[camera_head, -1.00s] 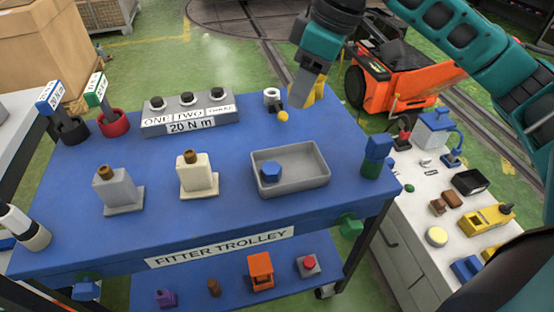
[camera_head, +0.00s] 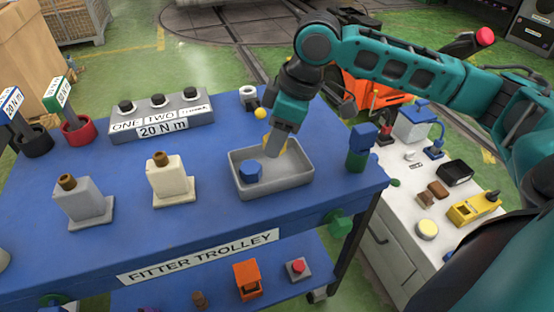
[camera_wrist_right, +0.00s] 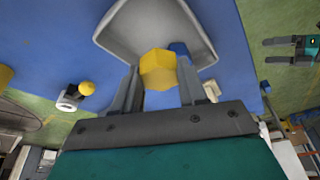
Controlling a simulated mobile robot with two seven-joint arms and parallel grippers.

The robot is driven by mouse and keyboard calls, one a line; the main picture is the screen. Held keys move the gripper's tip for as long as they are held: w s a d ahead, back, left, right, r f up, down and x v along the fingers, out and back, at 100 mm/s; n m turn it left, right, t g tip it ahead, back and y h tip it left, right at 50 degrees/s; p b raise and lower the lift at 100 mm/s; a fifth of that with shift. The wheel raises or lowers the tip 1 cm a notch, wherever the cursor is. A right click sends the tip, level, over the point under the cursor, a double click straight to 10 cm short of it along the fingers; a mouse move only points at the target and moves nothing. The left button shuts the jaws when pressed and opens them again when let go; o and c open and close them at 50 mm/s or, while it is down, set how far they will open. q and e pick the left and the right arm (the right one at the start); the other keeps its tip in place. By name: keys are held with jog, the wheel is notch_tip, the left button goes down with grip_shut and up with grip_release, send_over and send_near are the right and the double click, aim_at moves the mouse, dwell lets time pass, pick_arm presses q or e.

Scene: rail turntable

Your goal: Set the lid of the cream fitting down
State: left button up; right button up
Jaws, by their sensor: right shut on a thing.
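A blue hexagonal piece (camera_head: 251,173) lies inside the tray. The cream fitting (camera_head: 171,183) stands upright left of the tray, with a brown stub on its open top.
A grey fitting (camera_head: 84,207) stands left of the cream one. Behind are a three-knob box (camera_head: 161,117), a white ring-shaped part (camera_head: 248,94) and a yellow ball (camera_head: 260,113). A blue-and-green stack (camera_head: 360,148) stands right of the tray. Bare blue top (camera_head: 215,235) lies in front.

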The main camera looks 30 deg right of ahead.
aim_at(272, 169)
notch_tip(272, 169, down, 5)
jog(key=shift+f+b, duration=0.2)
jog(key=shift+b, duration=0.45)
pick_arm(q)
jog(key=shift+w+d+f, duration=0.1)
jog(key=shift+d+f, duration=0.2)
jog(key=shift+f, duration=0.05)
pick_arm(e)
jog(key=shift+f, duration=0.1)
pick_arm(q)
jog(key=shift+r, duration=0.15)
pick_arm(e)
jog(key=shift+f, duration=0.1)
jog(key=o, duration=1.2)
jog(key=shift+c, duration=0.2)
pick_arm(q)
jog(key=shift+a, duration=0.1)
jog(key=shift+f, duration=0.2)
jog(key=p, duration=0.1)
jog(key=a+r+p, duration=0.1)
jog(key=p, duration=0.1)
jog(key=shift+s+r, duration=0.1)
jog(key=shift+s, duration=0.2)
pick_arm(e)
jog(key=v, duration=1.2)
